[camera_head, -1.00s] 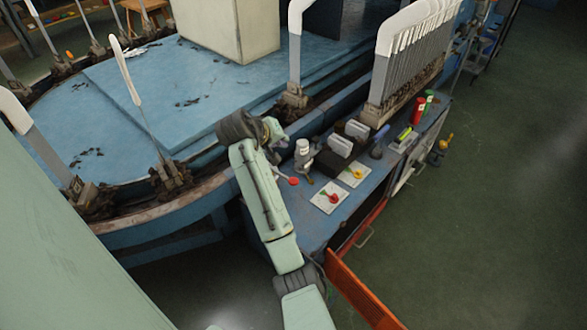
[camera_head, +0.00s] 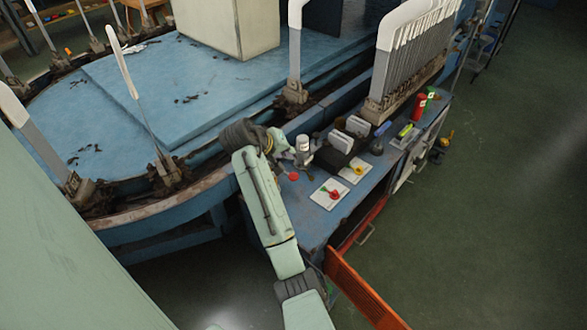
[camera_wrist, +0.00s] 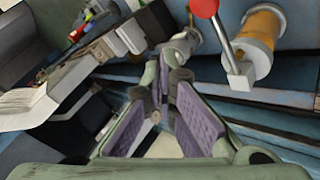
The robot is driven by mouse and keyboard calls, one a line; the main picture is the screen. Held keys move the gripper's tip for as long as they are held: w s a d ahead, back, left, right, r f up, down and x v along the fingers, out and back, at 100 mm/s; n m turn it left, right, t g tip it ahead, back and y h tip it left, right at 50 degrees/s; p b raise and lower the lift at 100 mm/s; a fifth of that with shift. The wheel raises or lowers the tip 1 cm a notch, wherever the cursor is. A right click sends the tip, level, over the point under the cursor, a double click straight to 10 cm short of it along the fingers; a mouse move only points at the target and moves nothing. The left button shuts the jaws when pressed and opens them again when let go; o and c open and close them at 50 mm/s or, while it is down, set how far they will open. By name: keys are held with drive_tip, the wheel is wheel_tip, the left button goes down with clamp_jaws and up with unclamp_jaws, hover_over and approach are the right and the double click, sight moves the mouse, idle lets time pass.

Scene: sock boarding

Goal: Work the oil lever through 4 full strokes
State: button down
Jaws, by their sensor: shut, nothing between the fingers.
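The oil lever's red ball knob (camera_head: 293,176) shows at the near left part of the blue bench in the head view. In the wrist view the knob (camera_wrist: 204,8) is at the top edge, on a grey rod ending in a pale block (camera_wrist: 240,76). Beside it is an amber-banded cylinder (camera_wrist: 259,32). My gripper (camera_head: 282,146) is just left of the white-capped bottle (camera_head: 303,147) and above the knob in the picture. In the wrist view my gripper (camera_wrist: 168,78) is shut and empty, with its purple pads converging, apart from the lever.
Black blocks with light plates (camera_head: 340,142) stand right of the bottle. Cards with red (camera_head: 331,194) and yellow (camera_head: 356,170) tools lie nearer. A row of white boards (camera_head: 418,45) rises behind.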

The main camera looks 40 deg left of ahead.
sight(290, 175)
wheel_tip(290, 175, down, 3)
drive_tip(key=shift+d+f+b, duration=0.1)
drive_tip(key=shift+d+b, duration=0.05)
drive_tip(key=shift+b, duration=0.65)
drive_tip(key=shift+d+f, duration=0.1)
drive_tip(key=shift+f, duration=0.75)
drive_tip(key=shift+f, duration=0.15)
drive_tip(key=shift+f, duration=0.25)
drive_tip(key=shift+d+f+b, duration=0.2)
drive_tip(key=shift+f+b, duration=0.25)
drive_tip(key=shift+f, duration=0.7)
drive_tip(key=shift+d+f+b, duration=0.15)
drive_tip(key=shift+f+b, duration=0.25)
drive_tip(key=shift+f, duration=0.75)
idle(1.8)
drive_tip(key=shift+r, duration=0.15)
idle(0.4)
drive_tip(key=shift+a+r+p, duration=0.2)
drive_tip(key=shift+r+p, duration=1)
drive_tip(key=shift+r, duration=0.1)
drive_tip(key=shift+a+r+p, duration=0.15)
drive_tip(key=shift+r+p, duration=1.05)
drive_tip(key=shift+r, duration=0.1)
